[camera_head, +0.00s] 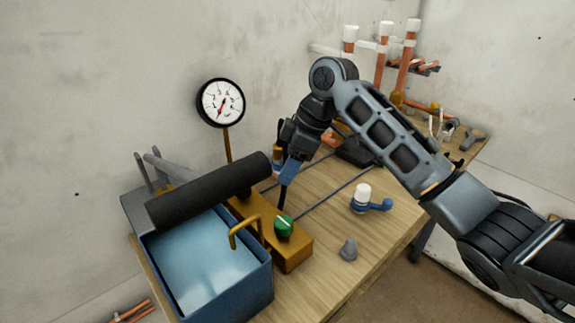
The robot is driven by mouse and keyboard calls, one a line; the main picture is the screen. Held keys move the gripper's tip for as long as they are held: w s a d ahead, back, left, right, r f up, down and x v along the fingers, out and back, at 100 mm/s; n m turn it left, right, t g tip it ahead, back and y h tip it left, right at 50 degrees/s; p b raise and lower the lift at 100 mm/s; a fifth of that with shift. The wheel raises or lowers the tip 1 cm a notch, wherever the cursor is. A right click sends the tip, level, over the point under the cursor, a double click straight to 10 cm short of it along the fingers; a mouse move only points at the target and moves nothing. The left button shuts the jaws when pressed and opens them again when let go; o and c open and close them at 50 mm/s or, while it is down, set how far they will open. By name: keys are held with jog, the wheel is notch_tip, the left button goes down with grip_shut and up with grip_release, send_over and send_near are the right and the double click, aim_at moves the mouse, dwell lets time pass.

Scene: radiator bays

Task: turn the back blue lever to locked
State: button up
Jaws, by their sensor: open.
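A blue lever (291,169) shows at the back of the bench, right under my gripper and partly hidden by it. My gripper (284,186) points down at this lever and is open; whether its fingers touch the lever or stand around it I cannot tell. A second blue lever (376,205), on a fitting with a white cap (363,190), stands nearer the front, to the right and clear of my gripper. Lock markings are not visible on either lever.
A blue tank (210,265) with a thick black cylinder (210,190) above it stands at the left. A brass block with a green knob (284,226), a grey cone (348,249) and a gauge (221,103) are near. Copper pipes (383,60) stand at the back right.

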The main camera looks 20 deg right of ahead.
jog(key=shift+a+f, duration=0.1)
jog(key=shift+f, duration=0.15)
grip_shut()
dwell(0.3)
